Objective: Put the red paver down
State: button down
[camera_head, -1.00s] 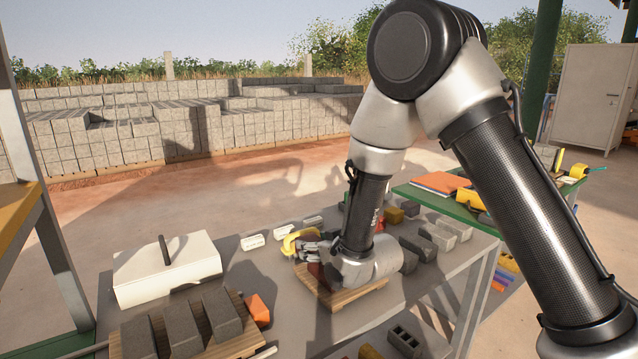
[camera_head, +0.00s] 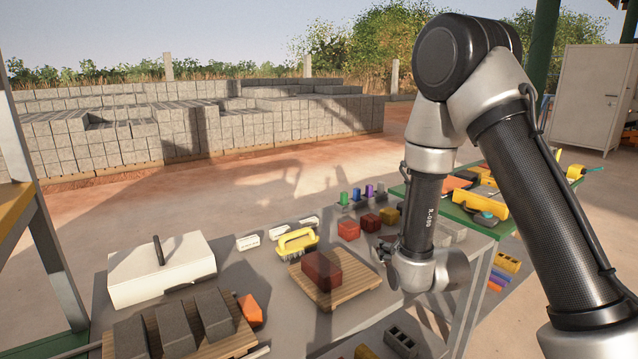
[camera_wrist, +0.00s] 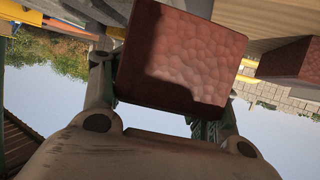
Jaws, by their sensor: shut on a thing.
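A red paver (camera_wrist: 182,55) fills the middle of the wrist view, between the fingers of my gripper (camera_wrist: 155,105). The gripper is shut on it. Its upper edge is cut off by the frame, so I cannot tell whether it touches anything there. In the head view my gripper (camera_head: 385,252) is just right of the wooden board, and the held paver is hidden behind it. Another red paver (camera_head: 322,270) lies on the wooden board (camera_head: 360,278), apart from the gripper. A red block also shows at the right of the wrist view (camera_wrist: 290,62).
A yellow-handled brush (camera_head: 297,242) lies just behind the board. A white box (camera_head: 160,270) and grey pavers on a pallet (camera_head: 178,328) occupy the left. Some bare table lies left of the board.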

jog(key=d+m+h, duration=0.2)
jog(key=d, duration=0.6)
jog(key=a+r, duration=0.1)
jog(key=a, duration=0.1)
jog(key=w+a+n+y, duration=0.1)
jog(key=a, duration=0.1)
jog(key=w+a+r+n+y, duration=0.1)
jog(key=a, duration=0.1)
jog(key=shift+w+a+r, duration=0.15)
jog(key=shift+a+r, duration=0.15)
jog(key=shift+a, duration=0.1)
jog(key=w+a+r+n+g+y, duration=0.25)
jog(key=a+n+y, duration=0.2)
jog(key=a, duration=0.85)
jog(key=shift+n+t+y, duration=0.25)
jog(key=shift+y, duration=0.2)
jog(key=f, duration=0.2)
jog(key=a+f, duration=0.1)
jog(key=f, duration=0.2)
jog(key=shift+a+f, duration=0.1)
jog(key=shift+f, duration=2.45)
jog(key=shift+f, duration=0.1)
jog(key=c, duration=0.7)
grip_release()
